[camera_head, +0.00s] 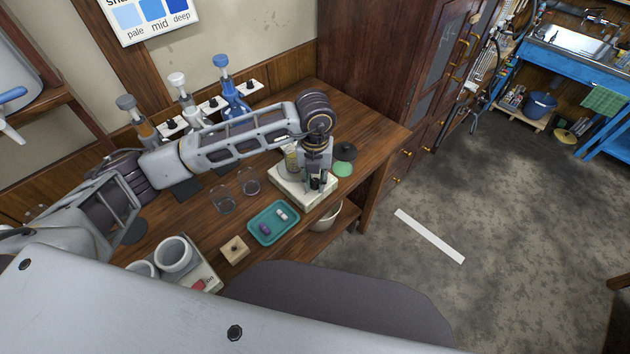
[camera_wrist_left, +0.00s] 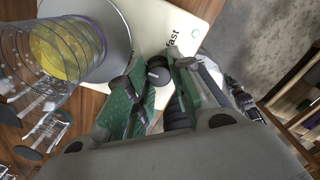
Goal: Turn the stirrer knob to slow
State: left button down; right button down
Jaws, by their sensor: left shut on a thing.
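The stirrer (camera_head: 299,196) is a cream-white box with a round grey plate, near the table's right end in the head view. In the left wrist view its top (camera_wrist_left: 184,18) shows the word "fast" and a green ring. The stirrer knob (camera_wrist_left: 157,72) is dark with a grey top and sits between the fingers of my left gripper (camera_wrist_left: 156,90). The left gripper (camera_head: 318,181) points down at the stirrer's front edge and is shut on the knob. The "slow" mark is not visible. A glass vessel with yellow liquid (camera_wrist_left: 68,52) stands on the plate. My right gripper is not in view.
A teal tray (camera_head: 258,237) with small items lies in front of the stirrer. Empty glass beakers (camera_head: 249,182) stand left of it. A green round item (camera_head: 342,169) and a dark one lie on its right. A wooden block (camera_head: 234,247) sits near the table's front edge.

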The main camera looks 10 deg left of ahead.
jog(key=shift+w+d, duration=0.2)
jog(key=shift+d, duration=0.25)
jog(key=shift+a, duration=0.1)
pick_arm(q)
jog(key=c, duration=1.3)
grip_release()
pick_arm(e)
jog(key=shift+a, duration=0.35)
pick_arm(q)
jog(key=shift+o, duration=0.2)
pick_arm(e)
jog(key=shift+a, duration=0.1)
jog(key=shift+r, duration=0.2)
